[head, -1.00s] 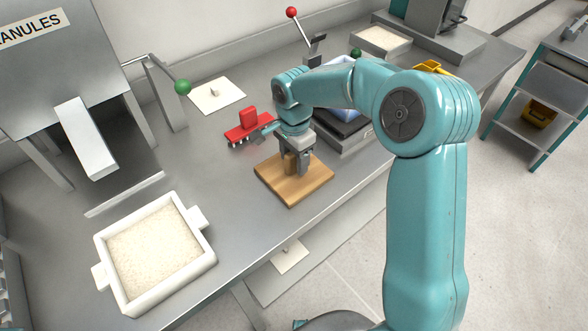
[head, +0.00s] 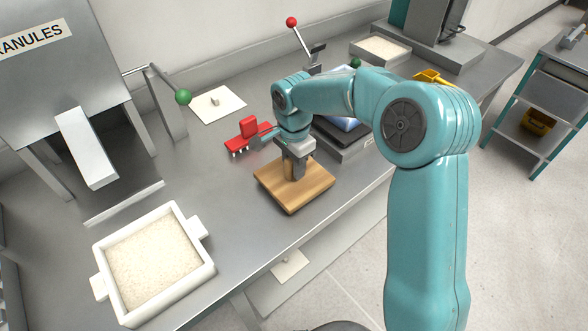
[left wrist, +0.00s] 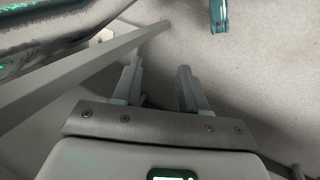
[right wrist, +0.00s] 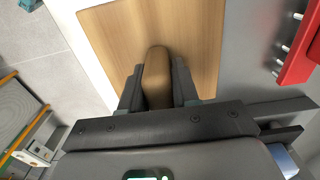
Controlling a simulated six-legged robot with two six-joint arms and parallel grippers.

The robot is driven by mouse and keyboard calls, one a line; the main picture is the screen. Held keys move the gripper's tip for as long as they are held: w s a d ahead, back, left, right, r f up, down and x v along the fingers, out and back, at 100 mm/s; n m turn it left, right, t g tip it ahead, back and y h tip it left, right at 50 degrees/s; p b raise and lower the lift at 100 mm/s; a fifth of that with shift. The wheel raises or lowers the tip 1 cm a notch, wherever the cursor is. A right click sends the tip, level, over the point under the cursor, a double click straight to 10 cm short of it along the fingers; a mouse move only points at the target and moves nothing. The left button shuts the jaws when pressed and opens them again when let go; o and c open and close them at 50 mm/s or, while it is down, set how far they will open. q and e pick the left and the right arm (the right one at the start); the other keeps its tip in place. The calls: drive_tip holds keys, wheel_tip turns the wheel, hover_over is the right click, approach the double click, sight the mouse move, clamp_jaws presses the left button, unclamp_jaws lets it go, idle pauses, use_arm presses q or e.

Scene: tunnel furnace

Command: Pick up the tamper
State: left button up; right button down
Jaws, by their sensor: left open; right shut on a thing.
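The tamper is a square wooden board (head: 310,193) with an upright wooden handle; it stands at the front of the steel bench. My right gripper (head: 297,162) is above the board with its fingers shut on the handle. In the right wrist view the rounded handle (right wrist: 157,80) sits between the two fingers, with the board (right wrist: 205,40) beyond. I cannot tell whether the board is clear of the bench. My left gripper (left wrist: 160,84) is open and empty over the pale floor in the left wrist view; it does not show in the head view.
A white tray of granules (head: 103,250) is on the bench at the left. A red block with pins (head: 248,134) lies close behind the tamper. A scale (head: 345,147) is to its right, partly behind my arm. A white plate (head: 232,103) lies further back.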

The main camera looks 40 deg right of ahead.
wheel_tip(320, 180, up, 18)
drive_tip(key=p, duration=0.1)
drive_tip(key=shift+r+p, duration=0.25)
drive_tip(key=shift+p, duration=0.1)
drive_tip(key=c, duration=1.5)
unclamp_jaws()
drive_tip(key=shift+f, duration=0.1)
drive_tip(key=shift+c, duration=1.3)
